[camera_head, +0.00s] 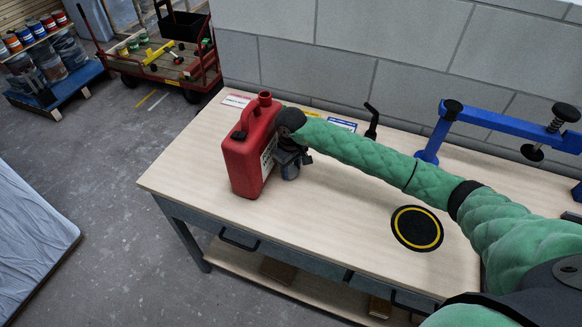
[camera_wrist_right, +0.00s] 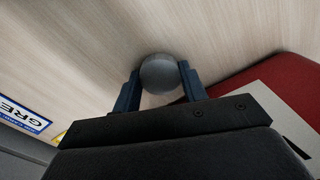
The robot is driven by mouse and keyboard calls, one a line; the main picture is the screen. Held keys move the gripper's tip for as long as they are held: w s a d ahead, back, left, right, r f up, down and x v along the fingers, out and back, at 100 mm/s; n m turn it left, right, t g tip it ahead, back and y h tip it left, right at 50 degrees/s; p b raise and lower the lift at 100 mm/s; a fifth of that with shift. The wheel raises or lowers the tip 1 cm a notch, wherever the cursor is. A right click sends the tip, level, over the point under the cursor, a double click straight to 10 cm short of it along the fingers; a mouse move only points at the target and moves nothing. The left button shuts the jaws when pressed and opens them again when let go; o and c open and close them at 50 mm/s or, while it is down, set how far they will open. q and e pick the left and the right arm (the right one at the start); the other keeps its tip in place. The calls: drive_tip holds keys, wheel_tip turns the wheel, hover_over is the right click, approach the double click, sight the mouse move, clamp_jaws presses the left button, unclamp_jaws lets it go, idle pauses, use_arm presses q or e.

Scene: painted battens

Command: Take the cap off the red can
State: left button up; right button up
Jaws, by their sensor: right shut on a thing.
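The red can (camera_head: 250,155) stands upright near the left end of the workbench. Its red neck (camera_head: 264,98) at the top shows no grey cap on it. My right gripper (camera_head: 290,172) is beside the can, on its right, pointing down. In the right wrist view my right gripper (camera_wrist_right: 160,88) is shut on a grey round cap (camera_wrist_right: 159,71), held between its two blue fingers over the bench. Part of the red can (camera_wrist_right: 275,85) shows at the right there. The cap is hidden or too small to make out in the head view. My left gripper is not in view.
The workbench (camera_head: 350,235) has a black round mat with a yellow ring (camera_head: 417,228). A blue clamp frame (camera_head: 440,130) stands at the back right. A black lever (camera_head: 371,120) and labels (camera_head: 342,124) are along the back. The bench front is mostly clear.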

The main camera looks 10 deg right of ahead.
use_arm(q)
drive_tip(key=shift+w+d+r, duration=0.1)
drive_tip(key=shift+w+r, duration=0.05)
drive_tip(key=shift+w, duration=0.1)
use_arm(e)
drive_tip(key=shift+f, duration=0.1)
drive_tip(key=o, duration=1)
drive_tip(key=shift+c, duration=0.2)
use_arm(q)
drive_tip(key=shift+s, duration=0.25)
use_arm(e)
drive_tip(key=shift+o, duration=0.6)
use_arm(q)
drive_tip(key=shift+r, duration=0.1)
use_arm(e)
drive_tip(key=shift+r, duration=0.2)
